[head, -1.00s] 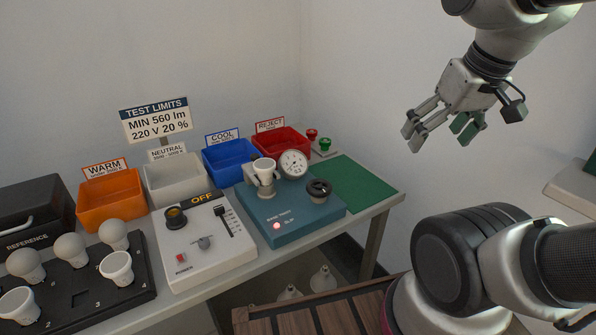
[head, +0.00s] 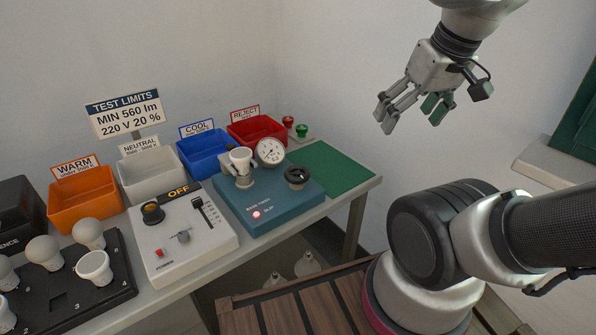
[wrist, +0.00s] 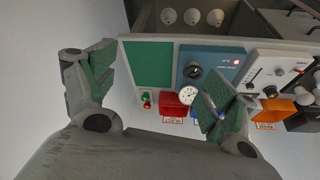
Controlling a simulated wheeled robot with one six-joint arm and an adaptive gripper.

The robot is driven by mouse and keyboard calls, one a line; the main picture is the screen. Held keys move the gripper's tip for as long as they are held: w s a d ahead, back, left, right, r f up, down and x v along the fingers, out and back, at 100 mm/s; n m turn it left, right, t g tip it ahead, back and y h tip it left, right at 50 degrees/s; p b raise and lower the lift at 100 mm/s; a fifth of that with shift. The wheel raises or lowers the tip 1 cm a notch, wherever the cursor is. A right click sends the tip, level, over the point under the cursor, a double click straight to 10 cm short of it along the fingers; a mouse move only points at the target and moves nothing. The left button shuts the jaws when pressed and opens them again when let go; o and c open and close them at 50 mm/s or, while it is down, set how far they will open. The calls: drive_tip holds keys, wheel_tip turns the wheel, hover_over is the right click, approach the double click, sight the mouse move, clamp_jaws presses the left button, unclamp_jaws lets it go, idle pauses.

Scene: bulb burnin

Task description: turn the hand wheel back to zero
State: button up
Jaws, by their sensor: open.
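The hand wheel (head: 297,176) is a dark round knob on the right part of the blue-teal test box (head: 262,213). A round white dial gauge (head: 270,152) stands behind it, and a bulb in a white holder (head: 241,160) stands to its left. A red light glows on the box front. In the wrist view the hand wheel (wrist: 193,72) lies between my fingers, well beyond them, with the gauge (wrist: 188,95) below it. My gripper (head: 411,112) is open and empty, high above and right of the bench, apart from the wheel.
A green mat (head: 338,165) lies right of the test box. Behind stand the red bin (head: 257,130), blue bin (head: 204,152), grey bin (head: 151,175) and orange bin (head: 85,199). A white power panel (head: 180,236) reads OFF. A black bulb tray (head: 75,285) is at left.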

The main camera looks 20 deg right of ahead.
drive_tip(key=w+a+f+n+g, duration=0.2)
drive_tip(key=w+a+f+g, duration=0.1)
drive_tip(key=w+a+f, duration=0.25)
drive_tip(key=m+g, duration=0.2)
drive_tip(key=m, duration=1.3)
hover_over(297, 171)
drive_tip(key=s, duration=0.1)
drive_tip(key=f, duration=0.8)
drive_tip(key=shift+d+f, duration=0.2)
drive_tip(key=shift+f, duration=0.1)
drive_tip(key=shift+w+a+r+m+t, duration=0.15)
drive_tip(key=shift+w+m+t, duration=0.15)
drive_tip(key=shift+m, duration=0.8)
drive_tip(key=shift+w+m, duration=0.15)
drive_tip(key=shift+m, duration=1.05)
drive_tip(key=shift+f, duration=0.25)
wheel_tip(297, 171, down, 7)
drive_tip(key=shift+f, duration=0.15)
drive_tip(key=shift+c, duration=0.3)
